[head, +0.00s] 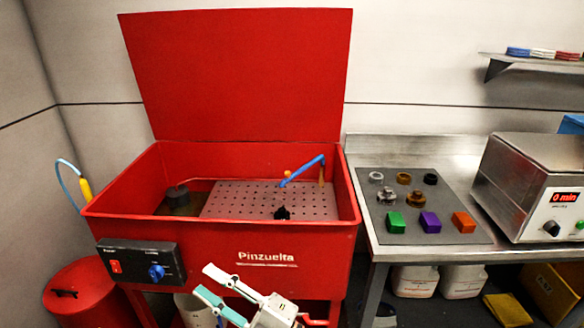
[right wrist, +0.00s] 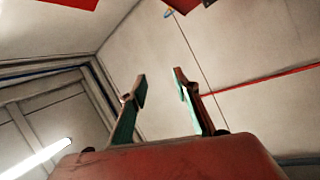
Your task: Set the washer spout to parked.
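The red parts washer (head: 265,240) stands with its lid (head: 240,75) raised. Its blue spout (head: 303,170) sits near the right wall of the basin, by a small brass-coloured piece. The spout slopes down to the left, its tip over the perforated grey shelf (head: 240,200). My right gripper (head: 206,281) is in front of the washer's front panel, low and left of the spout, well apart from it. In the right wrist view its two fingers (right wrist: 162,88) stand apart with nothing between them. My left gripper is not in view.
A control box (head: 140,262) with a red switch and blue knob is on the washer's front left. A yellow-handled hose (head: 85,189) hangs at the left side. A steel bench (head: 365,160) with a grey mat of parts and a heated unit (head: 535,185) stands right. A red bin (head: 85,295) stands lower left.

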